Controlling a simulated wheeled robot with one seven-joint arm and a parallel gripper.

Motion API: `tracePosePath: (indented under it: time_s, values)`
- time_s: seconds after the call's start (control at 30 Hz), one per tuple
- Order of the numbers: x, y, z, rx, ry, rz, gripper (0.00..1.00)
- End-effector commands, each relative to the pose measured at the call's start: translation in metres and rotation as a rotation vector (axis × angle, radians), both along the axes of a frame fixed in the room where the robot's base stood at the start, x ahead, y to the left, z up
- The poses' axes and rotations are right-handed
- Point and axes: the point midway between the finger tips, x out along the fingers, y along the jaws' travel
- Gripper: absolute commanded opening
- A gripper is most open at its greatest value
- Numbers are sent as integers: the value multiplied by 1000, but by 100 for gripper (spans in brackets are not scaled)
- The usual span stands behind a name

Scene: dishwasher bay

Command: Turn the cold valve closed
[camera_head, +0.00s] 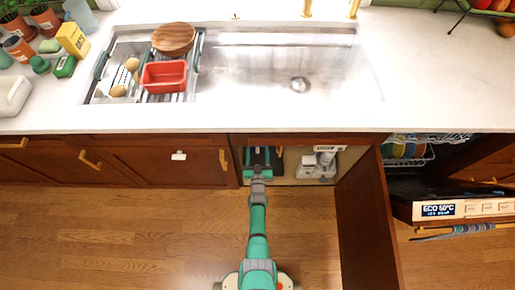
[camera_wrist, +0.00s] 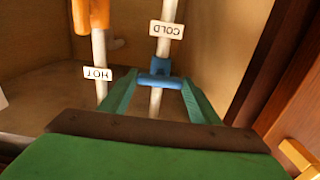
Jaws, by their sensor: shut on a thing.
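In the wrist view, the cold valve (camera_wrist: 160,77) is a blue handle on a white vertical pipe, with a tag (camera_wrist: 167,29) reading COLD, upside down in the picture, above it. My gripper (camera_wrist: 160,82) has its two teal fingers on either side of the blue handle and is shut on it. In the head view, my arm reaches into the open cabinet under the sink, where my gripper (camera_head: 259,158) is partly visible beneath the counter edge. The valve cannot be made out there.
Left of the cold pipe stands another white pipe with an orange valve (camera_wrist: 92,14) and a HOT tag (camera_wrist: 98,74). The open cabinet door (camera_head: 367,220) is close on my arm's right. Beyond it, the dishwasher door (camera_head: 460,207) is open. The floor (camera_head: 130,235) at left is clear.

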Motion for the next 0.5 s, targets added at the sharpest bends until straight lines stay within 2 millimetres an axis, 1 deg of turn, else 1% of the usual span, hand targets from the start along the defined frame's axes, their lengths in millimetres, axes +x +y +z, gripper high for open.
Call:
tracePosePath:
  time_s: [0.3, 0.33, 0.37, 0.4, 0.5]
  values:
    - [3, -1, 1, 12, 0, -2, 34]
    - [3, -2, 1, 12, -1, -2, 63]
    - [3, -2, 1, 12, -1, -4, 71]
    - [2, -4, 1, 12, -1, -6, 75]
    - [2, -6, 1, 12, 0, -10, 75]
